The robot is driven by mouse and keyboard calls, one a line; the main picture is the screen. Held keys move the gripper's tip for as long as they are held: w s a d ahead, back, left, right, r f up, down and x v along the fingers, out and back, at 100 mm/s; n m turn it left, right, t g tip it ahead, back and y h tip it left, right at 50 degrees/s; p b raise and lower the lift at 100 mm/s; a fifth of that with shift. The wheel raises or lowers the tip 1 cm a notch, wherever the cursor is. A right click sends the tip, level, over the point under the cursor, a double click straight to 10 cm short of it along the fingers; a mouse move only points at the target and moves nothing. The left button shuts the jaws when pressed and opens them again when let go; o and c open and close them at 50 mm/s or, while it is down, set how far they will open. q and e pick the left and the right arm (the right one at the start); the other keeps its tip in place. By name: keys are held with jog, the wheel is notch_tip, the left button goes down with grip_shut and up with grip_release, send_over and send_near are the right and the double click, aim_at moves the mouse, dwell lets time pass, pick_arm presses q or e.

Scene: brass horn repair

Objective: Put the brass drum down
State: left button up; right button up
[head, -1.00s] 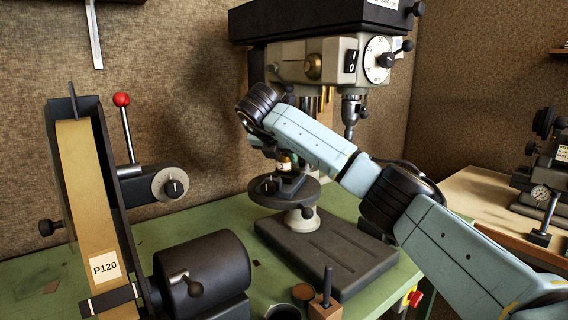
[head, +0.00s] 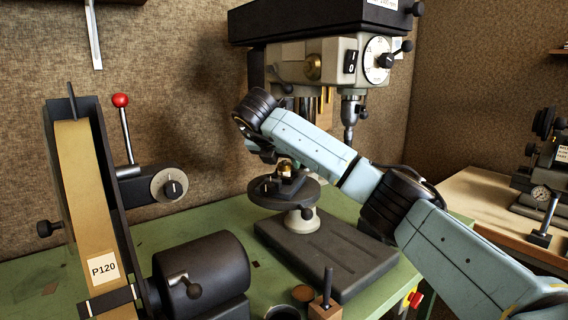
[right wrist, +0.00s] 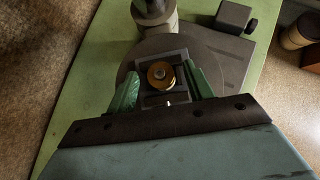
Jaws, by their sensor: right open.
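The brass drum (head: 286,170) is a small gold cylinder. It sits in a dark vise (head: 291,186) on the round table of the drill press. In the right wrist view the drum (right wrist: 161,74) shows from above, between the vise's jaws. My right gripper (head: 262,152) is at the drum, with its arm reaching in from the right. In the right wrist view its green fingers (right wrist: 161,72) stand open on either side of the drum, with gaps visible. My left gripper is not in view.
The round drill press table (head: 268,196) is on a column, below the chuck (head: 349,112). A belt sander (head: 85,190) with its black motor stands at the left. A wooden block with a peg (head: 326,300) is at the front of the green bench (head: 185,225).

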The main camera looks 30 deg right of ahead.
jog(key=v, duration=0.9)
jog(key=shift+r, duration=0.15)
pick_arm(q)
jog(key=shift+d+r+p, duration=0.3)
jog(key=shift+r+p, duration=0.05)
jog(key=shift+p, duration=0.05)
pick_arm(e)
jog(key=shift+s+a+r, duration=0.3)
jog(key=shift+s+a, duration=0.05)
jog(key=shift+a, duration=0.05)
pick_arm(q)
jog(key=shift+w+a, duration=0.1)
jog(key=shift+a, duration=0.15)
